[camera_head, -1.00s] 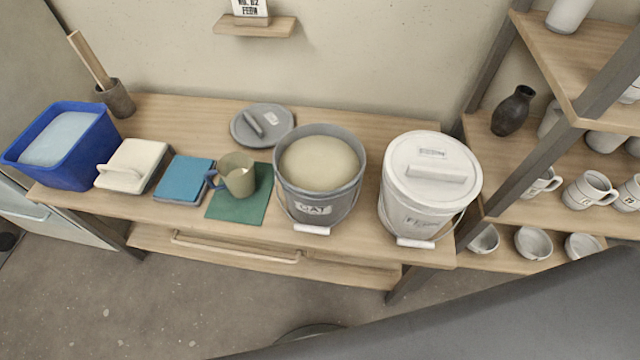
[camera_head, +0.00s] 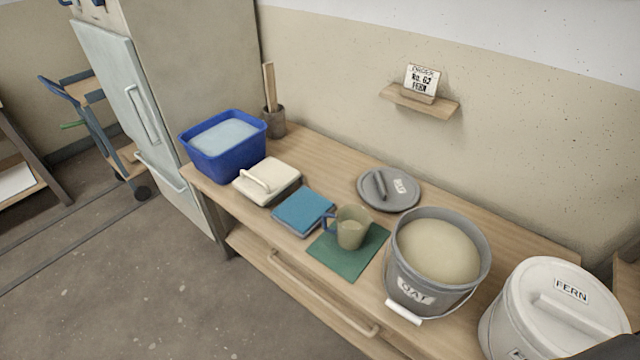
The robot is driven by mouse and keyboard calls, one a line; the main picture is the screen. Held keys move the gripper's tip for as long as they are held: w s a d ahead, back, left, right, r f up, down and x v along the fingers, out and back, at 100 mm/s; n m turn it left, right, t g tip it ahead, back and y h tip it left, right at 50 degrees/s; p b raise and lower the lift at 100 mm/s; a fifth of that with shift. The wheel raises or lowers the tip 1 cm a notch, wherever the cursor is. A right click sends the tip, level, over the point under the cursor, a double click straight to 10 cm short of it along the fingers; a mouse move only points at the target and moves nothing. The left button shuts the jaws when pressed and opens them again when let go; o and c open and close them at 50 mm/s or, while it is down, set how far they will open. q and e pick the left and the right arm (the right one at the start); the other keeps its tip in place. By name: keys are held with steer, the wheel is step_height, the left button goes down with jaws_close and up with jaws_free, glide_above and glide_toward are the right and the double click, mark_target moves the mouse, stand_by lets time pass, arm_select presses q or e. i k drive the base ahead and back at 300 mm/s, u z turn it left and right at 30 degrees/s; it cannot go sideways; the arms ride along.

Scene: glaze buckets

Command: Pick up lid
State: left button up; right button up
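A grey round lid (camera_head: 389,188) with a bar handle and a small label lies flat on the wooden table, behind the open grey bucket. The grey bucket (camera_head: 436,262) is labelled "OAT" and holds a pale beige glaze. A white bucket (camera_head: 548,312) at the lower right has its white lid (camera_head: 568,303) on, with a bar handle and a "FERN" label; the frame's edge cuts off part of the bucket. Neither of my grippers shows.
A mug (camera_head: 351,228) stands on a green mat (camera_head: 346,262). Left of it are a blue tile stack (camera_head: 302,212), a cream block with a handle (camera_head: 267,181), a blue tub (camera_head: 222,145) and a pot with sticks (camera_head: 273,121). A wall shelf (camera_head: 420,102) bears a sign reading "No. 62 FERN".

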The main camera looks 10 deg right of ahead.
mark_target(384, 189)
steer(key=u, duration=1.2)
steer(key=i, duration=1.45)
steer(key=z, duration=3.2)
